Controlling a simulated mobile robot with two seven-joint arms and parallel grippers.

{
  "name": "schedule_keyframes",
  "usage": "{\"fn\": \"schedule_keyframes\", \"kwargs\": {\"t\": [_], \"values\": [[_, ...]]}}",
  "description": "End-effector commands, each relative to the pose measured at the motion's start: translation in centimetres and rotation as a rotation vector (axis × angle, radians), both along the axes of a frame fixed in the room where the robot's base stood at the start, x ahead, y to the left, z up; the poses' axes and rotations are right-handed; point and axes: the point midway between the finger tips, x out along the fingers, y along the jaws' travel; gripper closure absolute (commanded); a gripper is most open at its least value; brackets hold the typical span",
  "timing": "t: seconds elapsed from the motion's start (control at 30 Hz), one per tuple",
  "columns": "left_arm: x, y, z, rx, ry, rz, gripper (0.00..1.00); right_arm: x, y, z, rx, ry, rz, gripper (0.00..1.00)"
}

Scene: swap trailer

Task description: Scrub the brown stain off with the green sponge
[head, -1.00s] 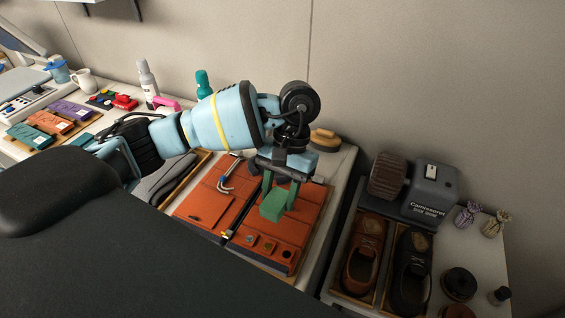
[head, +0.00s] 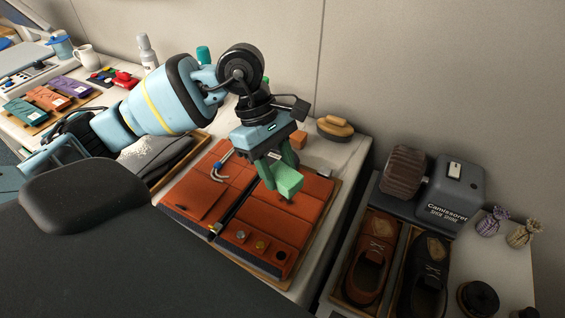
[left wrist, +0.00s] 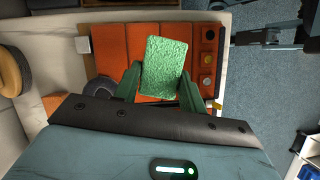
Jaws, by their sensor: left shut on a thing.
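The green sponge (head: 288,181) is held in my left gripper (head: 274,171) over the right part of an orange-red panelled leather piece (head: 305,212). In the left wrist view the sponge (left wrist: 166,66) is a textured light green block, tilted slightly between the two green fingers (left wrist: 160,84). The leather piece (left wrist: 112,45) lies beneath it. I cannot tell whether the sponge touches the leather. I cannot make out the brown stain clearly; the sponge and fingers hide part of the surface. My right gripper is not in view.
A wooden brush (head: 335,127) lies behind the leather piece near the wall. On the right are shoes (head: 370,255) and a grey shoe-shine machine (head: 458,187), past a gap.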

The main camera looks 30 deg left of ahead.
Motion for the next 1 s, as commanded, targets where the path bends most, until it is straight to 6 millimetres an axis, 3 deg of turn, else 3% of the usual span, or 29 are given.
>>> {"fn": "schedule_keyframes", "kwargs": {"t": [0.23, 0.57, 1.0], "values": [[0.4, 0.4, 0.4, 0.001, 0.001, 0.206, 0.77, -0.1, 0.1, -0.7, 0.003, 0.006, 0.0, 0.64], [0.5, 0.4, 0.6, 0.001, 0.0, 0.246, 0.77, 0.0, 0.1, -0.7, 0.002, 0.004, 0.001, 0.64], [0.8, -0.1, -2.7, 0.002, 0.006, 0.237, 0.77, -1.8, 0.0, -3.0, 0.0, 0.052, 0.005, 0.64]]}}
